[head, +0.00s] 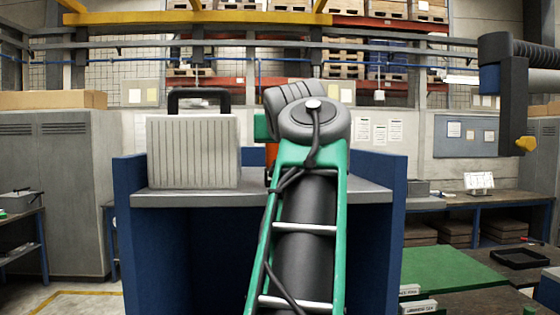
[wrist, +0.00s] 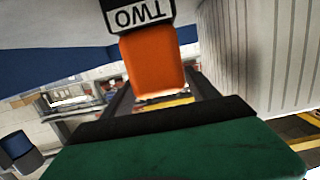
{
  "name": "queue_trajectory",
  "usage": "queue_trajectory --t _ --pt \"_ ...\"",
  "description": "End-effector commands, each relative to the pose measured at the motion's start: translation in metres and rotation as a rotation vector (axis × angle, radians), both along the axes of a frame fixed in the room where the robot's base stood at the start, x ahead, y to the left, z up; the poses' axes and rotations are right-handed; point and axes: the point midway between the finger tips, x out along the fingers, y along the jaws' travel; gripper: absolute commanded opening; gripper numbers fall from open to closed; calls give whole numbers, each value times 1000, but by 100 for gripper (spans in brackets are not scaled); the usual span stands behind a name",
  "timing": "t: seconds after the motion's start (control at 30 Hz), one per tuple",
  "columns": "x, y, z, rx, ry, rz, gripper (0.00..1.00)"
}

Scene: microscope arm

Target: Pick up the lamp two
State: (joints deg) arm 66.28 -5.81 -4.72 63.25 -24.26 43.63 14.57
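The lamp two shows in the wrist view as an orange block (wrist: 153,65) with a black part bearing a white label that reads "TWO" upside down. In the head view only a sliver of orange (head: 271,156) shows on the grey shelf, between the ribbed case and my arm; the rest is hidden. My gripper (wrist: 160,88) is open, with dark fingers on either side of the orange body in the wrist view. I cannot tell whether the fingers touch it. In the head view my arm hides the gripper.
A pale ribbed case (head: 193,150) with a black handle stands on the grey shelf (head: 160,199), close beside the lamp; it also shows in the wrist view (wrist: 255,50). Blue side panels (head: 398,215) bound the shelf. A green-topped bench (head: 450,268) stands at the right.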

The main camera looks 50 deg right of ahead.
Motion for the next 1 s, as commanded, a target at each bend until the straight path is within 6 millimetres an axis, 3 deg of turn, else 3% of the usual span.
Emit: queue_trajectory --t 0.8,1.0 --pt "0 0 0 0 0 1 0" --pt "0 1 1 -2 -1 1 0"
